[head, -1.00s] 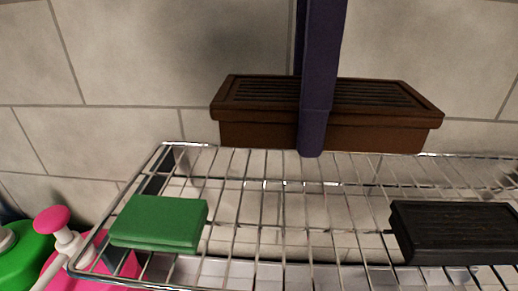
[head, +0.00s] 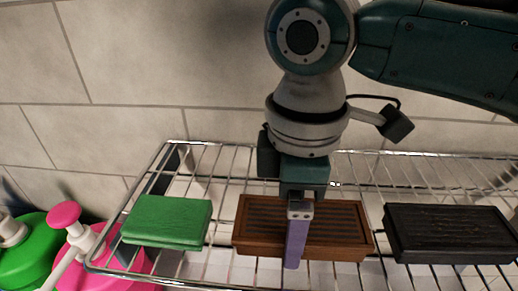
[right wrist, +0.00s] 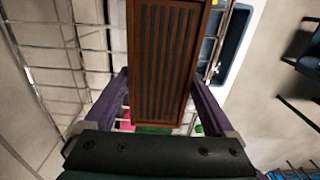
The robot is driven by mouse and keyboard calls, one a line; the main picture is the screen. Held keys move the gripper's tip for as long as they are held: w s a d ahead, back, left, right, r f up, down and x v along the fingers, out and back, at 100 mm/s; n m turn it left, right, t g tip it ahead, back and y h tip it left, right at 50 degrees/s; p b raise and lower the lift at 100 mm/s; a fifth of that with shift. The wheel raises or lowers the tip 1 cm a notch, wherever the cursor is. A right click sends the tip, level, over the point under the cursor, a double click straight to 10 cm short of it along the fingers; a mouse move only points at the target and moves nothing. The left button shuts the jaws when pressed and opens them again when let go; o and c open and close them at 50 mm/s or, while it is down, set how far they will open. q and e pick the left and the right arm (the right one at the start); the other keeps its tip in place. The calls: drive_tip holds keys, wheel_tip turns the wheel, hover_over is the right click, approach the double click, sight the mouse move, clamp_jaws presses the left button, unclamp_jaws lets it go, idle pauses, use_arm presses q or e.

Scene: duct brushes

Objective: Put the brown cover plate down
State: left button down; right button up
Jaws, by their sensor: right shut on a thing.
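The brown cover plate (head: 345,228), a long slatted brown block, is level over the wire rack (head: 190,262), between a green block (head: 166,220) and a black block (head: 450,233). My right gripper (head: 296,240) comes down from above and is shut across its middle, with one purple finger on the near side. The right wrist view shows the plate (right wrist: 160,50) between both purple fingers of the gripper (right wrist: 160,80). The plate looks at or just above the rack wires; I cannot tell whether it touches. My left gripper is out of view.
A pink pump bottle (head: 108,262) and a green bottle (head: 28,255) stand left of the rack. A tiled wall (head: 120,70) rises behind it. Gaps to the green and black blocks are narrow. The rack behind the plate is bare.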

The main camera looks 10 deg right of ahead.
drive_tip(key=shift+f, duration=0.1)
drive_tip(key=o, duration=1.3)
drive_tip(key=shift+o, duration=0.2)
wheel_tip(320, 180, up, 12)
drive_tip(key=b, duration=0.3)
drive_tip(key=shift+r, duration=0.2)
